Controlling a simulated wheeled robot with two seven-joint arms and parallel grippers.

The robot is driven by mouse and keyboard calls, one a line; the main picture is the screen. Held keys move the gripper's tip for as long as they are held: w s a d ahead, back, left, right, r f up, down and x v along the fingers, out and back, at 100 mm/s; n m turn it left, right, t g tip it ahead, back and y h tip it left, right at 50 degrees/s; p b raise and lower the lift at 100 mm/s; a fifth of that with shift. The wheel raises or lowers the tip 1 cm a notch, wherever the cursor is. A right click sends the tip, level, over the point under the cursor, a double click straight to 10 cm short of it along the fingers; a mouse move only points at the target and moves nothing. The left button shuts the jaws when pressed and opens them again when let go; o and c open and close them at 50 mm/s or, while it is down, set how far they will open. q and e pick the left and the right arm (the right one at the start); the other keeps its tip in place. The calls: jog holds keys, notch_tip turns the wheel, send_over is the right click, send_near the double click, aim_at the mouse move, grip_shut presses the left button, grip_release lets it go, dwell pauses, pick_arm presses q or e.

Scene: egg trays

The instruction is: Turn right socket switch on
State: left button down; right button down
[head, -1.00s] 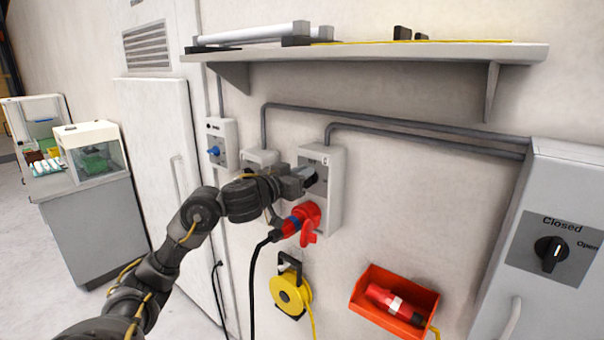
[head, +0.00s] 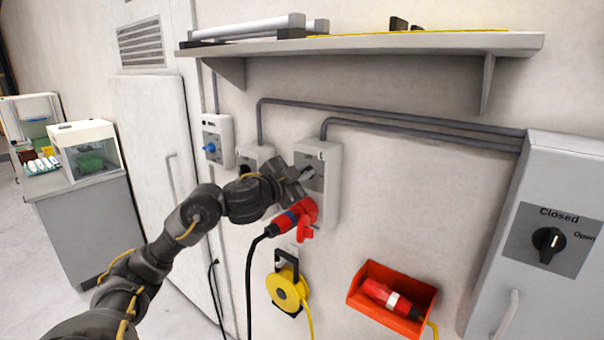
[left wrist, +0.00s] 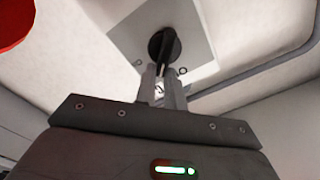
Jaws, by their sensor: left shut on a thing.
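The right socket box (head: 330,205) is a light grey wall unit with a grey switch plate (head: 312,162) on its upper part. A red plug (head: 293,216) with a black cable is in its lower part. My left gripper (head: 307,173) is at the switch plate and hides most of the switch. In the left wrist view, the black round rotary switch (left wrist: 164,46) sits on the grey plate (left wrist: 190,32). Its handle is between the fingers of my left gripper (left wrist: 162,76), which is shut on it. My right gripper is not in view.
Two more socket boxes are to the left, one with a blue plug (head: 210,147). A shelf (head: 400,45) runs above. A yellow cable reel (head: 286,290) and a red bin (head: 365,302) hang below. A grey cabinet (head: 560,185) marked Closed stands at right.

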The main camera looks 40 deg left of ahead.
pick_arm(q)
jog(key=m, duration=0.1)
jog(key=m+b, duration=0.1)
jog(key=m, duration=0.1)
jog(key=f+m+b, duration=0.1)
jog(key=shift+d+m, duration=0.25)
jog(key=shift+m, duration=0.05)
jog(key=shift+d+f+m+b, duration=0.15)
jog(key=shift+m+b, duration=0.35)
jog(key=shift+m, duration=0.55)
jog(key=shift+a+f+m+b, duration=0.1)
jog(key=shift+f+m+b, duration=0.25)
jog(key=shift+m, duration=0.7)
jog(key=shift+d, duration=0.1)
jog(key=c, duration=1.5)
grip_release()
jog(key=shift+r, duration=0.1)
jog(key=s+b, duration=0.4)
jog(key=s, duration=0.7)
jog(key=shift+d, duration=0.1)
